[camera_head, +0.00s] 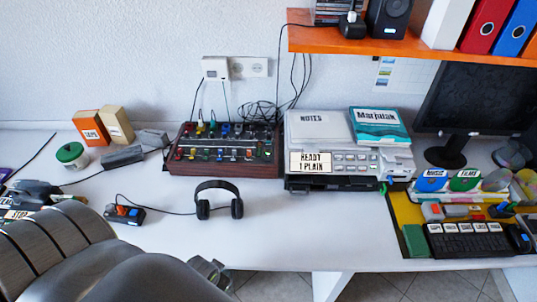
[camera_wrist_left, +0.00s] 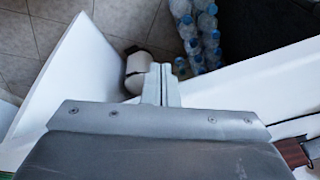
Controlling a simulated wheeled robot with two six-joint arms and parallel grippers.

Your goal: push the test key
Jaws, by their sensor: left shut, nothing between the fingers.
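A grey machine (camera_head: 345,182) stands at the back of the desk, right of centre, with a display (camera_head: 310,161) reading "READY 1 PLAIN". Beside the display is a panel of small keys (camera_head: 357,162); their labels are too small to read, so I cannot tell which is the test key. My left gripper (camera_head: 213,272) is at the desk's front edge, well in front and to the left of the machine. In the left wrist view its fingers (camera_wrist_left: 161,85) are together and empty, pointing past the desk edge towards the floor. My right gripper is not in view.
Headphones (camera_head: 219,200) lie between my left gripper and the machine. A mixer (camera_head: 223,150) stands left of the machine. A notebook and a teal book (camera_head: 380,126) lie on top of the machine. A keyboard (camera_head: 467,240) is at right. The desk in front of the machine is clear.

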